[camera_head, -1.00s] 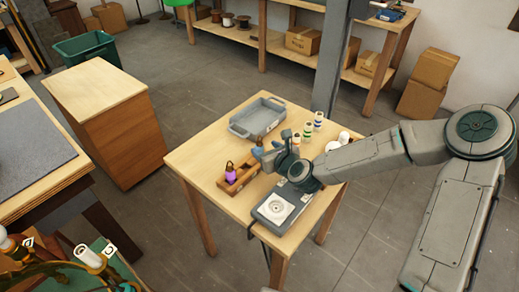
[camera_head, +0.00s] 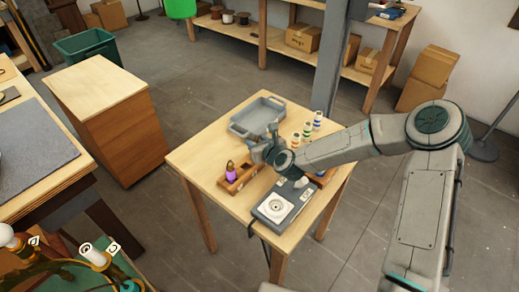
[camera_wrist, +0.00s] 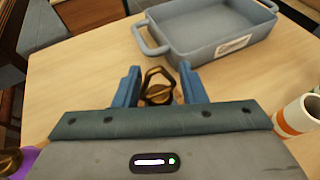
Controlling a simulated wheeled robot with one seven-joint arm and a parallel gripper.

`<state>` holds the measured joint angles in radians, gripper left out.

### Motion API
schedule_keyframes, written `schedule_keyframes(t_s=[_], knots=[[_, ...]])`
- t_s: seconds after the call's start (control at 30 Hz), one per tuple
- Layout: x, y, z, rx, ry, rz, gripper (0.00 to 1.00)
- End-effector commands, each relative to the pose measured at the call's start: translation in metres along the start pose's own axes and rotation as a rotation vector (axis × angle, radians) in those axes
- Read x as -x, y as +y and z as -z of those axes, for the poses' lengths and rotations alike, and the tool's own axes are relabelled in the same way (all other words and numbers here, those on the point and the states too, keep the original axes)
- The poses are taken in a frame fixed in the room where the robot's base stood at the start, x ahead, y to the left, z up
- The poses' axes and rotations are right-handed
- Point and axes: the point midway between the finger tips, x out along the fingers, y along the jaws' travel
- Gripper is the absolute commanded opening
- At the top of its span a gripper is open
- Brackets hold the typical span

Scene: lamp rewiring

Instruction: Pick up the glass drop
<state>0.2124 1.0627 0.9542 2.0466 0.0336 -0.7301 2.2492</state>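A purple glass drop (camera_head: 231,173) with a dark metal cap stands at the left end of a small wooden holder (camera_head: 245,179) on the table. Its purple edge also shows at the lower left of the wrist view (camera_wrist: 28,158). My gripper (camera_head: 259,151) is over the table by the holder's far right end. In the wrist view my gripper (camera_wrist: 160,82) has its two blue fingers apart. A brass loop and cap (camera_wrist: 157,92) show between them, with clear gaps at both sides. What hangs below that cap is hidden by my gripper body.
A grey-blue tray (camera_head: 257,117) with handles lies just beyond my gripper. White bottles with coloured bands (camera_head: 307,130) stand to the right. A grey device with a white plate (camera_head: 276,207) sits at the near edge. The table's left part is clear.

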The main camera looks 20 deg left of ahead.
Motion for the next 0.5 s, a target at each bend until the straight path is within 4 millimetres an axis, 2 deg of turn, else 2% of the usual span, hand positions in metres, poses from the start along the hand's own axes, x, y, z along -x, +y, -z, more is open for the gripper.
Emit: schedule_keyframes(t_s=[0.03, 0.1, 0.5], knots=[[0.0001, 0.0, -0.0001, 0.0, 0.0, 0.0, 0.23], [0.0002, 0.0, -0.0001, 0.0, 0.0, 0.0, 0.1], [0.0008, -0.0001, -0.0017, 0.0, -0.001, 0.0, 0.1]])
